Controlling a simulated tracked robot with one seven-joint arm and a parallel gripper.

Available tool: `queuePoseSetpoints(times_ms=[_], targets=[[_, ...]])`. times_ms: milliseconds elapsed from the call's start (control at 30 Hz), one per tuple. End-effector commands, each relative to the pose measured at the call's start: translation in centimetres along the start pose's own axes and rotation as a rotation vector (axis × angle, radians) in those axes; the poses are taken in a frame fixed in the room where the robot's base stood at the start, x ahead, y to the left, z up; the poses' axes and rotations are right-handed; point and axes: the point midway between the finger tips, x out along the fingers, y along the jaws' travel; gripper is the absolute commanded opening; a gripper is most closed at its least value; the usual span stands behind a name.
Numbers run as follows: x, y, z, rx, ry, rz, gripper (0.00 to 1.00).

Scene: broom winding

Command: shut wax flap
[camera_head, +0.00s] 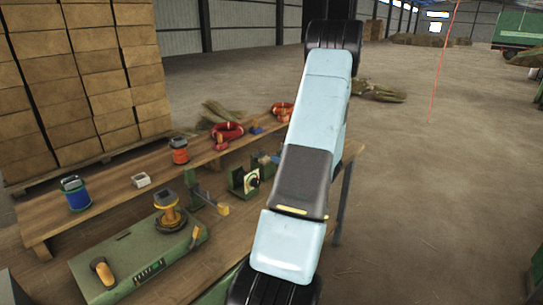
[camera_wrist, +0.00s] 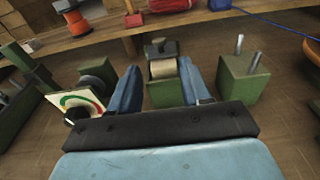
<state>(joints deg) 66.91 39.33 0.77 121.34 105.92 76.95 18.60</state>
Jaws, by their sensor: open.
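In the wrist view, a small green holder (camera_wrist: 163,95) carries a tan block (camera_wrist: 163,68) that looks like the wax. A dark green flap (camera_wrist: 161,48) with a small red part on top stands at the far side of the block. The flap appears raised, leaving the tan block uncovered. My gripper (camera_wrist: 160,66) is open, with its two blue fingers apart and empty. In the picture the fingers lie on either side of the holder; I cannot tell whether they touch it. In the head view my arm hides the gripper, and I cannot make out the flap.
A white dial plate (camera_wrist: 77,104) stands left of the fingers. A green block (camera_wrist: 243,78) with two metal pins stands to the right. An orange spool (camera_wrist: 76,22) and a blue cord (camera_wrist: 268,20) lie beyond. A green machine (camera_head: 140,262) is on the bench's near left.

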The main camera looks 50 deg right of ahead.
Motion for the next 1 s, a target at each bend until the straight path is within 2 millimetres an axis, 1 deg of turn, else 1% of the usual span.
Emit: queuePoseSetpoints(times_ms=[33,100,200,333,500,1000], targets=[[-1.1,-0.1,0.0,0.0,0.001,-0.004,0.48],[-2.2,0.0,0.0,0.0,0.0,-0.002,0.48],[-3.7,-0.1,0.0,0.0,0.001,-0.003,0.48],[-4.8,0.0,-0.1,0.0,0.0,-0.002,0.48],[-5.4,0.0,-0.1,0.0,0.0,-0.001,0.48],[-5.4,0.0,-0.1,0.0,0.0,0.0,0.48]])
